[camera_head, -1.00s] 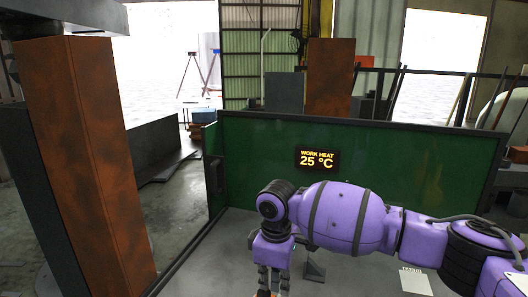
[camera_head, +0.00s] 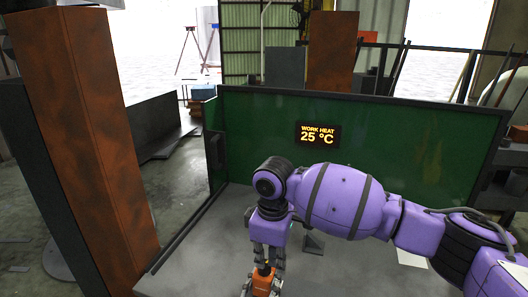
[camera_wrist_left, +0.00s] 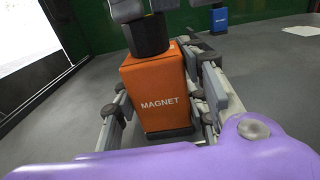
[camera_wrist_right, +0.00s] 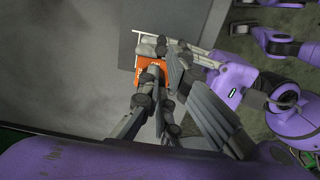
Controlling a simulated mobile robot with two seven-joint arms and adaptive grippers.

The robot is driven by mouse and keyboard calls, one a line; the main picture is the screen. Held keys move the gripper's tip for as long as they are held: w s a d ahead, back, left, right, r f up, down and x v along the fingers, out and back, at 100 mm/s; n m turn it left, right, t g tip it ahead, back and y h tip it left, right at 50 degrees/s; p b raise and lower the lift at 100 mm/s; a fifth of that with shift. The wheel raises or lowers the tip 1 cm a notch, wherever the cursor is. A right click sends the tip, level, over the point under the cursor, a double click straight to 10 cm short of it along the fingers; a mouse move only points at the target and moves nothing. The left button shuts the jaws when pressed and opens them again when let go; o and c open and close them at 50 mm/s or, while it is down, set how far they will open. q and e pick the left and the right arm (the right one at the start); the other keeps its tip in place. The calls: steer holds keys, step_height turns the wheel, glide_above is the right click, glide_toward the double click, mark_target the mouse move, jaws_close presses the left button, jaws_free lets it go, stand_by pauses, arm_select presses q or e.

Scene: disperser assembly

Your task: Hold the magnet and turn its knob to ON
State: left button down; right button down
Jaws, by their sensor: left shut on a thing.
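The magnet is an orange block with the word MAGNET on its front. In the left wrist view the magnet (camera_wrist_left: 160,85) stands upright with a round black knob (camera_wrist_left: 149,36) on top. My left gripper (camera_wrist_left: 165,105) is shut on the magnet, one finger on each side. In the head view the magnet (camera_head: 262,284) shows at the bottom edge, under my right gripper (camera_head: 267,256). My right gripper points down from above, its fingers at the knob. In the right wrist view its fingers hide the knob, and whether they press on it is unclear.
A small blue block (camera_wrist_left: 219,19) stands behind the magnet on the grey table. A green panel (camera_head: 400,150) with a display (camera_head: 318,134) reading WORK HEAT 25 °C closes the back. A rusty orange column (camera_head: 92,150) stands at the left.

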arm_select(q)
steer(key=shift+s+d, duration=0.1)
steer(key=shift+d, duration=0.15)
arm_select(e)
steer(key=shift+s+f, duration=0.65)
steer(key=shift+f, duration=0.05)
arm_select(q)
steer(key=shift+a, duration=0.1)
arm_select(e)
steer(key=shift+s+d, duration=0.15)
steer(key=shift+d, duration=0.05)
steer(key=shift+r, duration=0.25)
arm_select(q)
steer(key=shift+f, duration=0.1)
steer(key=shift+a, duration=0.15)
arm_select(e)
step_height(320, 180, up, 6)
steer(key=shift+w+d, duration=0.2)
steer(key=shift+w, duration=0.1)
steer(key=shift+r, duration=0.1)
arm_select(q)
steer(key=c, duration=1)
jaws_free()
